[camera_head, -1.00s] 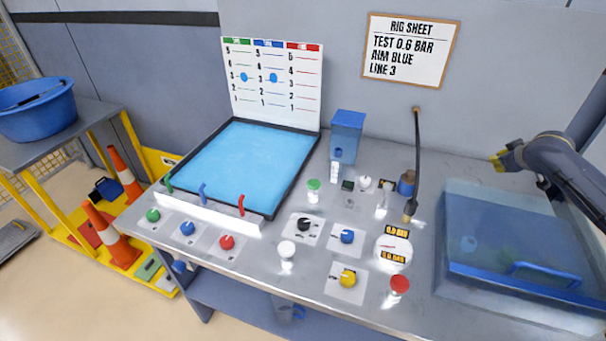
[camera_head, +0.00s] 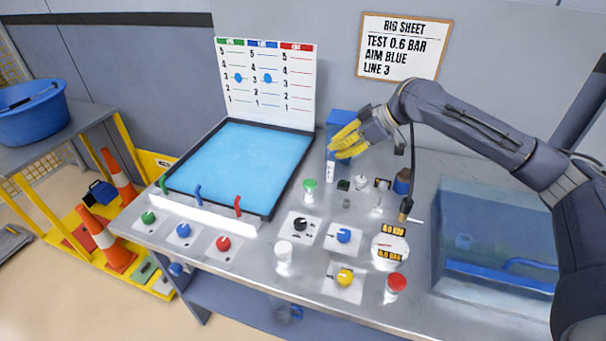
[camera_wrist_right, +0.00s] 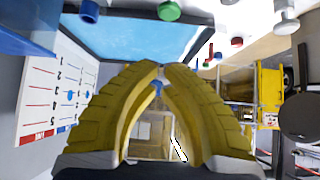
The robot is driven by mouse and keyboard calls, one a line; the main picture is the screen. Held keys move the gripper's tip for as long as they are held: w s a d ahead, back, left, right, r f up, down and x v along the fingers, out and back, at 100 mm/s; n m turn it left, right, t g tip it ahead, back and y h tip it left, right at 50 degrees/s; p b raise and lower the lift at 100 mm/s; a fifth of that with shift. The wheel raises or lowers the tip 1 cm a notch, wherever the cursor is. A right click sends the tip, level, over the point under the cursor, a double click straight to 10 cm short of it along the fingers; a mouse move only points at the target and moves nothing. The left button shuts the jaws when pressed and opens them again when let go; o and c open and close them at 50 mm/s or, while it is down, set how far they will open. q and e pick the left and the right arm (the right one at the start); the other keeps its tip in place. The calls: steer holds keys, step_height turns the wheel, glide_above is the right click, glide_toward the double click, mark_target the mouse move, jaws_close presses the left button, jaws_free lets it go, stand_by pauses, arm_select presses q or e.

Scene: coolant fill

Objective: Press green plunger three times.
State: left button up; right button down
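A green-topped white plunger (camera_head: 310,185) stands upright on the bench in the head view, right of the blue tray. A green knob (camera_head: 149,217) sits on the front left panel. My right gripper (camera_head: 338,148) is above the back of the bench, in front of the blue box and above and behind the green-topped plunger, not touching it. In the wrist view its yellow fingers (camera_wrist_right: 161,70) curve together, tips almost meeting, with nothing held. A green round top (camera_wrist_right: 170,11) shows at that view's upper edge; I cannot tell which one. My left gripper is out of view.
White-topped (camera_head: 284,248) and red-topped (camera_head: 396,283) plungers stand nearer the front. Black (camera_head: 300,224), blue (camera_head: 343,236) and yellow (camera_head: 345,277) knobs lie between. A hanging hose (camera_head: 407,205) and a round gauge (camera_head: 390,243) are at right. The blue box (camera_head: 341,119) stands behind.

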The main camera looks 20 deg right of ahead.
steer(key=shift+s+a+r, duration=0.1)
steer(key=shift+s+a, duration=0.05)
steer(key=shift+a, duration=0.25)
glide_above(309, 182)
step_height(309, 182, down, 7)
steer(key=shift+d+r, duration=0.1)
step_height(309, 182, down, 2)
steer(key=shift+f, duration=1.15)
